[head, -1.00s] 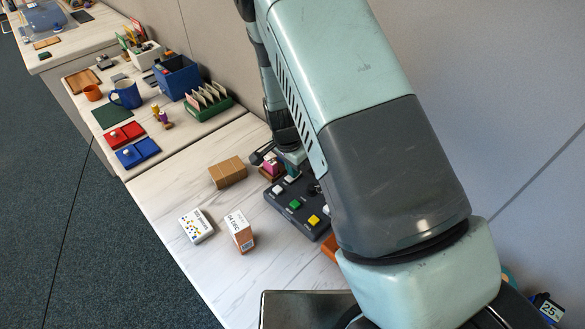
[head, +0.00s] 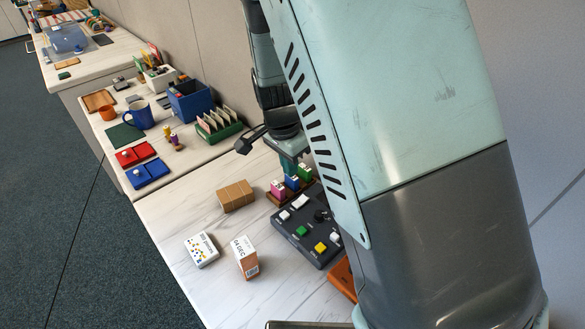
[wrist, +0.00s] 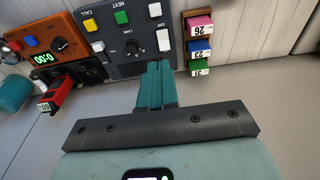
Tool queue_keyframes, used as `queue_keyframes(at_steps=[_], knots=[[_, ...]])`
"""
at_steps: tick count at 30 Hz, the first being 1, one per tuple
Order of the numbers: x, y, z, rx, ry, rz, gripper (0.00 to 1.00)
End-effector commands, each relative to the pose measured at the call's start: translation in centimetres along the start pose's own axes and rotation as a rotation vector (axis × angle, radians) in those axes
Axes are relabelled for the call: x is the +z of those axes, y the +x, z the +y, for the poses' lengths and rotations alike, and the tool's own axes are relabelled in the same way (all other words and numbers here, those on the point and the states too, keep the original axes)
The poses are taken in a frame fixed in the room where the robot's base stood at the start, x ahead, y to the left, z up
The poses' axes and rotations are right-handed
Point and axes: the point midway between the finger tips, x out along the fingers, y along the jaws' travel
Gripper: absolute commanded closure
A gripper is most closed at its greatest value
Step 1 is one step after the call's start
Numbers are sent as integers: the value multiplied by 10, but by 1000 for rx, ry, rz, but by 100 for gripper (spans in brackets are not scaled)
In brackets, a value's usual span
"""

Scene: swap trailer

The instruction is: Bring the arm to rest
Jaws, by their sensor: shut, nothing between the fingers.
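My gripper (wrist: 155,85) is shut, its teal fingers together with nothing between them, in the wrist view. It hangs over the dark grey button box (wrist: 168,66), near its knob and white switch. In the head view my gripper (head: 290,165) is partly hidden behind my arm, which fills the right half. The button box (head: 298,245) lies below it on the bench, with green, yellow and white buttons. I cannot tell the exact height of the fingers above the bench.
A wooden rack (wrist: 185,38) holds pink, blue and green numbered blocks beside the box. An orange timer box (wrist: 37,35) and a red tagged item (wrist: 56,95) lie on the other side.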

Motion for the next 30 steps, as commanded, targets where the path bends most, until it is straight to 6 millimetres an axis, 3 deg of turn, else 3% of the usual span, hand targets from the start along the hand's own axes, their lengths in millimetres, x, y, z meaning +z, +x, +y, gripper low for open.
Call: queue_keyframes(at_steps=[14,17,20,24,30], knots=[[-2,-7,2,-10,-7,-4,100],[-8,-30,10,-38,-35,-16,100],[-16,-69,27,-89,-94,-30,100],[-25,-129,63,-170,-214,-23,100],[-23,-198,126,-260,-401,49,100]])
